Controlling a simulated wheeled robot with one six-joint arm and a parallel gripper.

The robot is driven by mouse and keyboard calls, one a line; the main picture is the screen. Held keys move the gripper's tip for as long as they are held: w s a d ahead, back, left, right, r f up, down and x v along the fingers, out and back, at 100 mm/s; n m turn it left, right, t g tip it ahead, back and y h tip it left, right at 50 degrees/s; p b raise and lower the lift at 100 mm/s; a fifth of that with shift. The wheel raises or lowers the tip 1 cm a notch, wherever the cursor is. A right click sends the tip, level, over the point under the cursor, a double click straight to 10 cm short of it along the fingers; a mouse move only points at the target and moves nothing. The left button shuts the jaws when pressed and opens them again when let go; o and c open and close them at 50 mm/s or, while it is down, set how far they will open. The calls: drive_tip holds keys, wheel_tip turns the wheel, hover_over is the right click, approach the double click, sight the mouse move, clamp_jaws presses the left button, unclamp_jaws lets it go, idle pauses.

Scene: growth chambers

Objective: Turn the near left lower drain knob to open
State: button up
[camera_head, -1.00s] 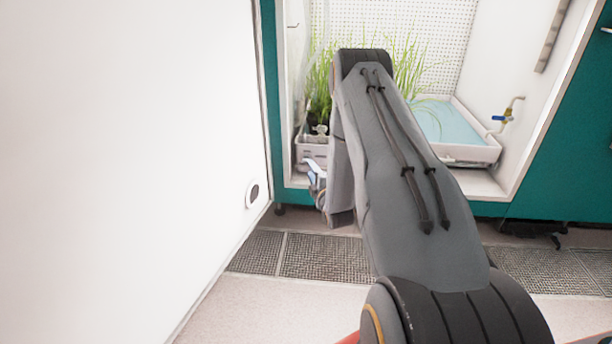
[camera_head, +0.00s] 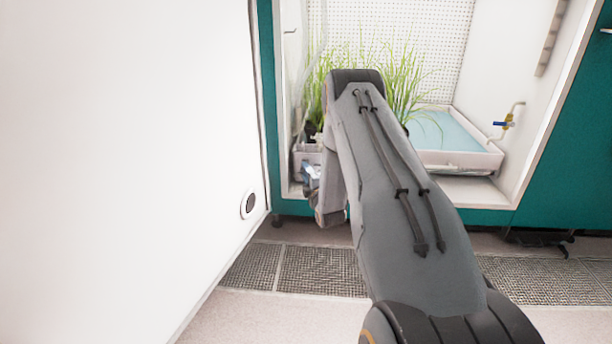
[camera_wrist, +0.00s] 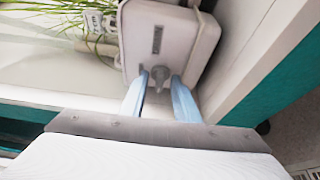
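A grey drain knob (camera_wrist: 160,74) sits low on the front of a white tray (camera_wrist: 195,35) in the wrist view. A small dark label is on the tray front above it. My gripper (camera_wrist: 160,82) has two pale blue fingers, spread apart on either side of the knob. The fingertips are close to it; I cannot tell whether they touch it. In the head view, my gripper (camera_head: 311,176) is at the front of the left tray (camera_head: 304,150), partly behind my arm. The knob cannot be made out there.
Green grass plants (camera_head: 402,85) stand behind my arm. A tray of blue water (camera_head: 450,158) is on the right of the chamber shelf, with a brass tap with a blue handle (camera_head: 503,124) on the wall. A large white panel (camera_head: 120,170) stands close on the left. Floor grates (camera_head: 320,270) lie below.

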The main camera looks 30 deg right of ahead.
drive_tip(key=c, duration=0.7)
drive_tip(key=shift+o, duration=0.2)
drive_tip(key=shift+m, duration=0.4)
drive_tip(key=shift+f+m+t+p, duration=0.15)
drive_tip(key=shift+m+t+p, duration=0.35)
drive_tip(key=shift+m, duration=0.5)
drive_tip(key=m+h, duration=0.1)
drive_tip(key=m, duration=0.1)
drive_tip(key=m+t+p, duration=0.1)
drive_tip(key=m, duration=0.2)
drive_tip(key=shift+a+f+h, duration=0.1)
drive_tip(key=shift+h, duration=0.3)
drive_tip(key=m+h, duration=0.1)
drive_tip(key=m, duration=0.2)
drive_tip(key=m+h, duration=0.2)
drive_tip(key=m, duration=0.2)
drive_tip(key=shift+w+a+f+p, duration=0.1)
drive_tip(key=shift+a+f+p, duration=0.05)
drive_tip(key=shift+p, duration=0.25)
drive_tip(key=m+h, duration=0.1)
drive_tip(key=m, duration=0.2)
drive_tip(key=m+h, duration=0.2)
drive_tip(key=m, duration=0.2)
drive_tip(key=shift+a+g+h+p, duration=0.1)
drive_tip(key=shift+g+h+p, duration=0.2)
drive_tip(key=shift+g+p, duration=0.1)
drive_tip(key=shift+m, duration=0.5)
